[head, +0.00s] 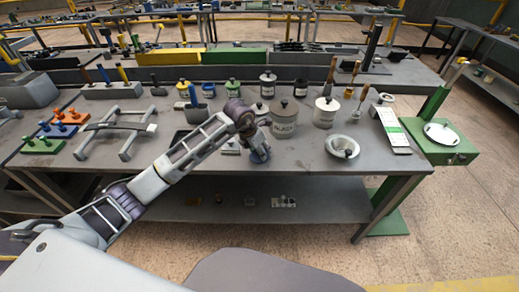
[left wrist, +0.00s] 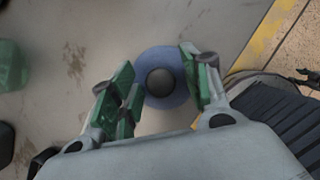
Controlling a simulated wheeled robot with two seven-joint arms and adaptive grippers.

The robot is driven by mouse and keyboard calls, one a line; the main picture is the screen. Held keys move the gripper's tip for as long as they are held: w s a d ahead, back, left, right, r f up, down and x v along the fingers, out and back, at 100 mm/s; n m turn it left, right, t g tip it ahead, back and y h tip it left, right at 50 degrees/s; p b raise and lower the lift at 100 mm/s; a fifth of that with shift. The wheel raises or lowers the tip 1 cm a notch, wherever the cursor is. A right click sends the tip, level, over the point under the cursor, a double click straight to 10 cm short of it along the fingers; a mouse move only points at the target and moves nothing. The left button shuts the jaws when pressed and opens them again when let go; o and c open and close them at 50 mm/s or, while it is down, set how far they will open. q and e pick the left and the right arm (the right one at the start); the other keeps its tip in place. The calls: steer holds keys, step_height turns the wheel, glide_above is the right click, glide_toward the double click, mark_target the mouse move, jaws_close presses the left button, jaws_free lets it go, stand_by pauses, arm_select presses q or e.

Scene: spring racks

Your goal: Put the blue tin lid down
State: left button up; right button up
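The blue tin lid (left wrist: 178,97), a round disc with a dark knob (left wrist: 160,82), lies under my left gripper (left wrist: 160,85) in the left wrist view. The green-padded fingers stand apart on either side of the lid, with gaps to the knob; the gripper looks open. In the head view the lid (head: 261,156) shows near the front edge of the grey table (head: 300,172), just below my left gripper (head: 257,148). I cannot tell whether the lid rests fully on the table.
A grey rack (head: 115,133) stands left. A green stand (head: 450,149) holds a white lid (head: 441,134).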

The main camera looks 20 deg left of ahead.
steer(key=shift+w+d, duration=0.1)
steer(key=shift+d, duration=0.05)
arm_select(q)
steer(key=shift+r, duration=0.15)
steer(key=shift+s+a+r, duration=0.15)
steer(key=shift+r, duration=0.45)
steer(key=v, duration=1)
steer(key=shift+s+r, duration=0.2)
steer(key=shift+r, duration=0.1)
arm_select(e)
steer(key=shift+w+d+f, duration=0.1)
steer(key=shift+f, duration=0.05)
steer(key=shift+w, duration=0.55)
